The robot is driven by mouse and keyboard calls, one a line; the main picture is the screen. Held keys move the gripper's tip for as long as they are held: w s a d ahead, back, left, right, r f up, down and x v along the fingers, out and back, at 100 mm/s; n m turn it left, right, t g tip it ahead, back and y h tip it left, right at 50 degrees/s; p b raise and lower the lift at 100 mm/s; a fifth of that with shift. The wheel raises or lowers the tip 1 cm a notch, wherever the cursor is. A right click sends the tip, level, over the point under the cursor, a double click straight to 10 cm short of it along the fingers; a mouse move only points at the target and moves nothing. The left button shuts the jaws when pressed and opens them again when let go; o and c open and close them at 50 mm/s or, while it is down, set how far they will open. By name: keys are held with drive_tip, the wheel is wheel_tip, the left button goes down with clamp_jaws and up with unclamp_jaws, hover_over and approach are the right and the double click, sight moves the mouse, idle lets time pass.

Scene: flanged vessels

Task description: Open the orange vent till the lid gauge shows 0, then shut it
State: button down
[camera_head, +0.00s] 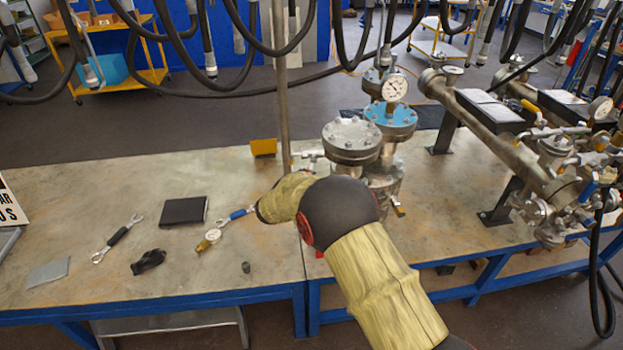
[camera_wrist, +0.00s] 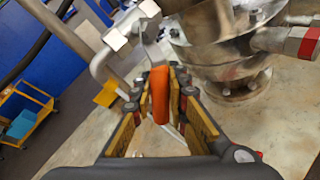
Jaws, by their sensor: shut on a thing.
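The orange vent handle (camera_wrist: 161,95) stands between the fingers of my gripper (camera_wrist: 160,88) in the wrist view. The gripper is shut on it. A bent metal pipe with a fitting (camera_wrist: 130,42) is just beyond the fingers, beside a flanged steel vessel (camera_wrist: 225,60). In the head view my sleeved arm hides the gripper and the orange handle. A vessel with a blue lid (camera_head: 390,117) stands behind a grey-lidded vessel (camera_head: 351,140). A round white dial gauge (camera_head: 395,88) stands above the blue lid; its reading is too small to tell.
A vertical pole (camera_head: 281,80) rises near the vessels. Large piping (camera_head: 490,125) fills the right; hoses hang above.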

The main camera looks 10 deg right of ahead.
drive_tip(key=shift+a+r+m+g+y+b, duration=0.3)
drive_tip(key=shift+a+r+m+y+b, duration=0.25)
drive_tip(key=shift+m+y+b, duration=0.3)
drive_tip(key=shift+a+r+m+y+b, duration=0.5)
drive_tip(key=shift+r+m+y+b, duration=0.25)
drive_tip(key=shift+m+y+b, duration=0.3)
drive_tip(key=shift+a+r+m+g+y+b, duration=0.15)
drive_tip(key=shift+r+m+g+y+b, duration=0.1)
drive_tip(key=shift+r+m+y, duration=0.5)
drive_tip(key=shift+a+r+m+g+y+b, duration=0.2)
drive_tip(key=shift+r+m+y, duration=0.35)
drive_tip(key=shift+y, duration=0.3)
drive_tip(key=c, duration=1.7)
unclamp_jaws()
drive_tip(key=shift+d, duration=0.1)
drive_tip(key=shift+c, duration=0.2)
drive_tip(key=shift+s, duration=0.1)
drive_tip(key=v, duration=1.1)
drive_tip(key=shift+s+r, duration=0.2)
drive_tip(key=shift+s, duration=0.15)
